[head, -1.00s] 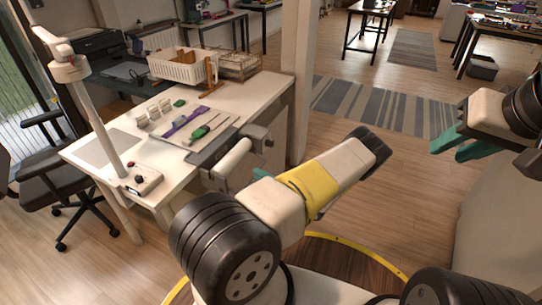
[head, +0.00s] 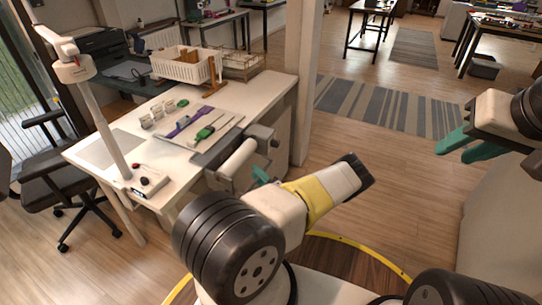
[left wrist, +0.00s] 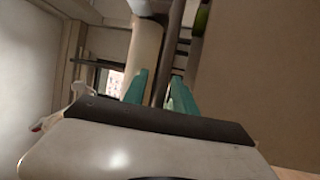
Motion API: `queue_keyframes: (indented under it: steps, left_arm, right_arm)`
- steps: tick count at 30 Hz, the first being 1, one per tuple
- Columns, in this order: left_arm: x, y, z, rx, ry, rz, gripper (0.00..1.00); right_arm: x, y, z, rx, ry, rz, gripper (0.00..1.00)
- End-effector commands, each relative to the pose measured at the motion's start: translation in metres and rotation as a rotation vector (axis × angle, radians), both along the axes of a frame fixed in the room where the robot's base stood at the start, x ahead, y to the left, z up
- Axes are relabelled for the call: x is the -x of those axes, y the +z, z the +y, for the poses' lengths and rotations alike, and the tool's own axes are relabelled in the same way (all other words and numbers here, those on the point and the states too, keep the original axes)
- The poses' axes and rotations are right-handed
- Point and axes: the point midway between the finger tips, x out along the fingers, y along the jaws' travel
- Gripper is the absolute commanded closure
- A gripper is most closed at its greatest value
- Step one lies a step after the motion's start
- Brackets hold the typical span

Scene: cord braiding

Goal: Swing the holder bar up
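A holder fixture with a pale cylinder (head: 238,157) and dark end brackets hangs at the front edge of the white table (head: 262,92). I cannot tell for certain which part is the holder bar. My right gripper (head: 468,146) is open and empty at the far right.
On the table lie a green-handled tool (head: 204,134), a purple strip (head: 186,121), several small cups and a white basket (head: 180,66). A white lamp post (head: 100,120) rises at the left corner. The floor beyond, with a striped rug (head: 385,105), is clear.

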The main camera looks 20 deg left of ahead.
Motion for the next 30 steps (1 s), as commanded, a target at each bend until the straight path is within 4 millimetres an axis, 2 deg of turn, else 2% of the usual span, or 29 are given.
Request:
queue_keyframes:
  steps: [3,12,17,30]
  left_arm:
    - [-0.0036,0.0019,0.0087,-0.001,0.002,-0.001,0.67]
    - [-0.0052,0.0023,0.0106,0.0,0.0,0.0,0.67]
    - [-0.0051,0.0022,0.0105,0.0,0.001,0.0,0.98]
    - [-0.0051,0.0035,0.0101,0.032,0.001,0.003,1.0]
  right_arm:
    - [0.0,0.0,0.0,0.0,0.0,0.0,0.67]
    - [0.0,0.0,0.0,0.0,0.0,0.0,0.67]
    - [0.0,0.0,0.0,0.0,0.0,0.0,0.67]
    - [0.0,0.0,0.0,0.0,0.0,0.0,0.67]
